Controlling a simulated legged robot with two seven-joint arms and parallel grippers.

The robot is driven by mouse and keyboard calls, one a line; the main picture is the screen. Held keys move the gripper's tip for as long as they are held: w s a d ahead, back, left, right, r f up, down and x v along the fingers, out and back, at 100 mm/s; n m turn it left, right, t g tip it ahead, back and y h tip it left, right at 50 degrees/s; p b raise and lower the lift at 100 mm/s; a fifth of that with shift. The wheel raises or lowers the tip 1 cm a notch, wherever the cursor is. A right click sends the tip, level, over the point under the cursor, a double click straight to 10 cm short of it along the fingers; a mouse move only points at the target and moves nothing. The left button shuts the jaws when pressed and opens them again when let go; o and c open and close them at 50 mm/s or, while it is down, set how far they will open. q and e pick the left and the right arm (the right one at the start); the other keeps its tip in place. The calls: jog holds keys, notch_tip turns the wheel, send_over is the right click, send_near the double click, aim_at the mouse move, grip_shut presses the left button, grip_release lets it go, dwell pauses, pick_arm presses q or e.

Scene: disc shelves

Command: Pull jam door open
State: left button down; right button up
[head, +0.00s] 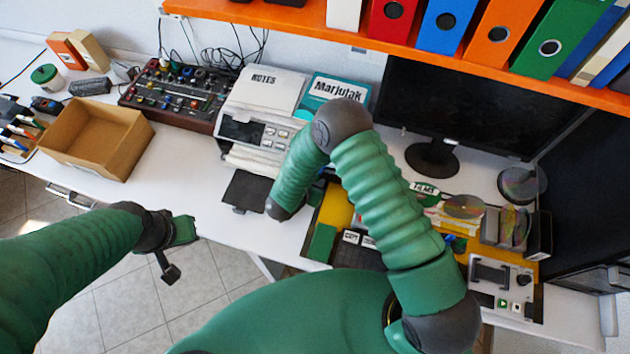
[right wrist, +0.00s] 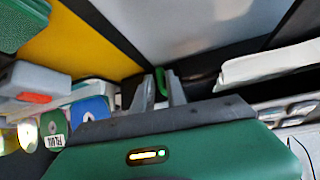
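My right arm bends over the desk in the head view, and its dark wrist end (head: 280,208) is just in front of the printer (head: 255,130). My right gripper's two grey fingers (right wrist: 161,88) show in the right wrist view with a narrow gap. A small green piece (right wrist: 160,76) shows between their tips; I cannot tell whether they grip it. No part can be surely identified as the jam door; the forearm hides part of the printer area. My left gripper (head: 169,268) hangs low beyond the desk's front edge, apart from everything; its finger opening is unclear.
A dark flat panel (head: 247,190) lies before the printer. A cardboard box (head: 97,138) and a control mixer (head: 178,92) stand left. A yellow surface (head: 337,207), discs (head: 463,206) and a monitor (head: 470,105) are right. An orange shelf (head: 480,68) overhangs the back.

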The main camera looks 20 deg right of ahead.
jog(key=shift+d, duration=0.15)
jog(key=shift+c, duration=1.8)
jog(key=shift+a+r, duration=0.1)
jog(key=shift+a, duration=0.35)
grip_shut()
jog(key=shift+d, duration=0.2)
jog(key=shift+a, duration=0.1)
